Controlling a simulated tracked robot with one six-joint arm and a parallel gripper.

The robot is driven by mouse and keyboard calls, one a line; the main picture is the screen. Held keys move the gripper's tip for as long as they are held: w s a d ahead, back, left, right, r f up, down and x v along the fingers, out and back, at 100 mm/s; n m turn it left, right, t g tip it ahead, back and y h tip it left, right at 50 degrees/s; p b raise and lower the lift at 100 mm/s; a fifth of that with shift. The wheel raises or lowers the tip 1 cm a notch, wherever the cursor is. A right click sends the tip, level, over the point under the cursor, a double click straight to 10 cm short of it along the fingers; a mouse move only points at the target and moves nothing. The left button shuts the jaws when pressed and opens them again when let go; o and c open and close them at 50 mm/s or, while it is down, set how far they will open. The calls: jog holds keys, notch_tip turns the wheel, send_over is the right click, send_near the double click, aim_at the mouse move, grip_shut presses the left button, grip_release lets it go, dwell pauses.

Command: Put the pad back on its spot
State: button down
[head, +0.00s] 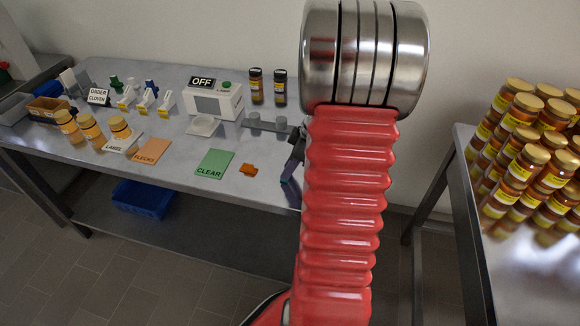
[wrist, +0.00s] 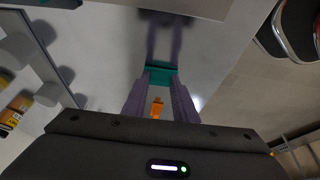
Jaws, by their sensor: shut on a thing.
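My gripper (wrist: 160,85) shows in the wrist view with its two grey-purple fingers shut on a small teal pad (wrist: 160,68), held across the fingertips. In the head view my gripper (head: 291,166) is partly hidden behind my red arm, at the table's right part. The pad's teal edge (head: 287,181) shows just below the fingers, near the front edge; I cannot tell whether it touches the table. I cannot tell which place is the pad's spot.
On the steel table (head: 225,143) are a green CLEAR card (head: 214,163), an orange FLECKS card (head: 151,151), a white dish (head: 203,125), an OFF box (head: 213,101), a grey rack (head: 266,125) and dark jars (head: 255,86). Stacked honey jars (head: 530,150) fill the right table.

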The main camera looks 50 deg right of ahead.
jog(key=shift+f, duration=0.1)
jog(key=c, duration=1.4)
grip_release()
jog(key=shift+c, duration=0.2)
jog(key=v, duration=1.2)
